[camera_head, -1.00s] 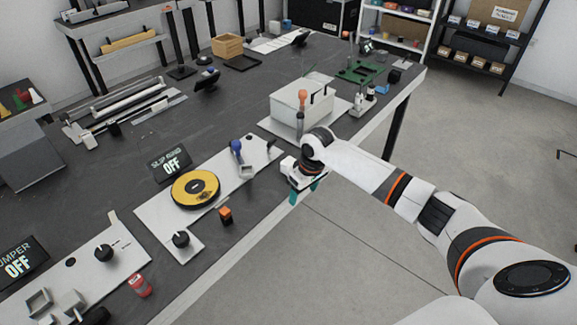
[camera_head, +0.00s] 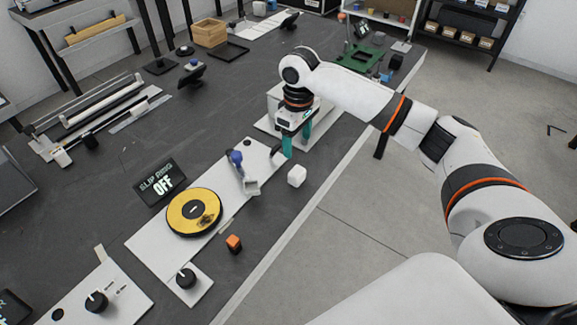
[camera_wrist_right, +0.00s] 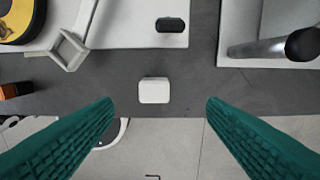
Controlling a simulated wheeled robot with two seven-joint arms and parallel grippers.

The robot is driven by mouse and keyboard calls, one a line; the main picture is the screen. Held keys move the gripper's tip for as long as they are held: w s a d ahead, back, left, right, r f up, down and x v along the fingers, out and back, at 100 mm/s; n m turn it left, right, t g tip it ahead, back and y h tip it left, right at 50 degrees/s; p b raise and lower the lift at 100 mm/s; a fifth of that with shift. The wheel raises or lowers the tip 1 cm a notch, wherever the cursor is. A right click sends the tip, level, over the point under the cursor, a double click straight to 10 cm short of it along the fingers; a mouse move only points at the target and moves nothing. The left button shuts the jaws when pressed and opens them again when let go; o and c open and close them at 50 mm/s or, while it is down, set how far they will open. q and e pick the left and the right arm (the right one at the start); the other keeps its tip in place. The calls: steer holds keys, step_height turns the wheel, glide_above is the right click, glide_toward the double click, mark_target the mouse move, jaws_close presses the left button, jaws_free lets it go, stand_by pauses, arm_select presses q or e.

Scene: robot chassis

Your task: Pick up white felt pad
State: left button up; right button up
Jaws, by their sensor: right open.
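The white felt pad (camera_head: 297,176) looks like a small white block with rounded edges. It lies on the dark table top near its front edge, beside the white slip ring panel. In the right wrist view the pad (camera_wrist_right: 154,90) sits near the middle, between and beyond my two teal fingertips. My right gripper (camera_head: 297,144) points down over the table, just behind the pad in the head view. It is open and empty, with fingers (camera_wrist_right: 160,106) spread wider than the pad and apart from it. My left gripper is not in view.
The slip ring panel (camera_head: 157,246) with a yellow disc (camera_head: 178,215), blue-topped lever (camera_head: 236,158) and black knob (camera_head: 186,278) stands left. An orange block (camera_head: 233,243) lies near the front edge. Bare table surrounds the pad.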

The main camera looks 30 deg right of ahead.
glide_above(297, 171)
steer(key=f, duration=0.5)
steer(key=shift+w+d, duration=0.1)
steer(key=shift+d, duration=0.2)
steer(key=shift+w+f, duration=0.1)
steer(key=shift+f, duration=0.2)
steer(key=f, duration=0.4)
steer(key=shift+s+a+f+p, duration=0.15)
steer(key=shift+s+a+p, duration=0.05)
steer(key=shift+a+p, duration=0.1)
steer(key=shift+w+f, duration=0.1)
steer(key=shift+f, duration=0.45)
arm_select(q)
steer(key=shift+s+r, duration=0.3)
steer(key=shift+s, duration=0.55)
arm_select(e)
steer(key=c, duration=1.1)
